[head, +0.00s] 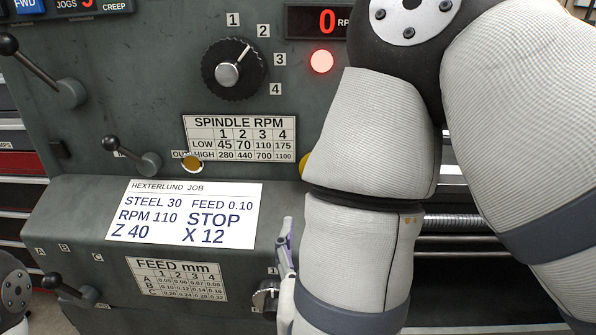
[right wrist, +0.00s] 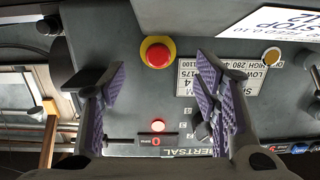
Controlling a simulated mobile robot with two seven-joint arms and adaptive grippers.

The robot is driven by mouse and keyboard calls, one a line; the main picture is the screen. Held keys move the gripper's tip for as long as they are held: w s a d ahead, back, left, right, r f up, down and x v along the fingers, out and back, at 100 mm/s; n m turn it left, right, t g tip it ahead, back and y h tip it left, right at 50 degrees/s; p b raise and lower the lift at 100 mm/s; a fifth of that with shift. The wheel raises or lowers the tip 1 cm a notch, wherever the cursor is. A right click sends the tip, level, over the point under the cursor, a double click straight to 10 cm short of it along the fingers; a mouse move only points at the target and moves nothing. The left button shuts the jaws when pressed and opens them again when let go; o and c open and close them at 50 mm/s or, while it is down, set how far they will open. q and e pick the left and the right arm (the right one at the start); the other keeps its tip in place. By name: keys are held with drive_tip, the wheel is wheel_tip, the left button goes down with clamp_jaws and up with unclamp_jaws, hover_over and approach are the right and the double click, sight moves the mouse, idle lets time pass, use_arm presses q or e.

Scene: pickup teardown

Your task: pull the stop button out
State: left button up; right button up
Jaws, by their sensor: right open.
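The stop button (right wrist: 157,54) is a red round cap on a yellow collar, seen in the right wrist view near the top middle. In the head view my right arm hides it, except for a sliver of its yellow collar (head: 305,164). My right gripper (right wrist: 160,63) is open and empty. Its purple-padded fingers appear on either side of the button in the wrist view, apart from it. In the head view only a bit of the right gripper (head: 286,243) shows beside the forearm. My left gripper is out of view.
The grey lathe headstock carries a selector knob (head: 231,70), a lit red lamp (head: 321,61), a display reading 0 (head: 326,21) and several ball-ended levers. A job card (head: 185,214) lies on the ledge below the spindle table (head: 239,137). A horizontal screw (head: 450,222) runs right.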

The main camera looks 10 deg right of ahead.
drive_tip(key=shift+t+h, duration=0.3)
drive_tip(key=shift+h, duration=0.1)
drive_tip(key=w, duration=0.1)
drive_tip(key=w+d+r+b, duration=0.1)
drive_tip(key=w, duration=0.2)
drive_tip(key=shift+w+d+r, duration=0.2)
drive_tip(key=shift+d, duration=0.15)
drive_tip(key=x, duration=0.5)
drive_tip(key=shift+w+a+r+b, duration=0.1)
drive_tip(key=shift+w+r+b, duration=0.15)
drive_tip(key=shift+b, duration=0.1)
drive_tip(key=shift+w, duration=0.7)
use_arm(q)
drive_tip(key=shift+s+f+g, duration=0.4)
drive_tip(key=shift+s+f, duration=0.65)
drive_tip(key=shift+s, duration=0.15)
use_arm(e)
drive_tip(key=shift+c, duration=0.5)
